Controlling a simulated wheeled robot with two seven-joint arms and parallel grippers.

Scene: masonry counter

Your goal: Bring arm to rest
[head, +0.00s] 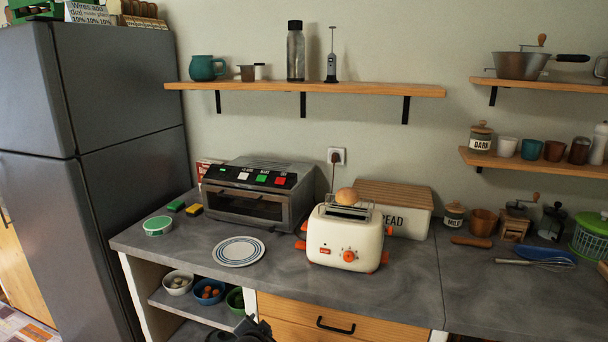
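A dark gripper, seemingly my left one (252,330), shows at the bottom edge, left of centre, in front of the lower shelves and drawer. Only its top part is in view, so I cannot tell whether it is open or shut. It is below the counter top and apart from the things on it. My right gripper is not in view. A cream toaster (345,240) with orange knobs stands on the grey counter (300,288).
A toaster oven (258,193), a striped plate (238,251) and a bread box (408,211) are on the counter. Bowls (178,282) stand on the shelf below. A fridge (90,150) is at left. The counter's front right is clear.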

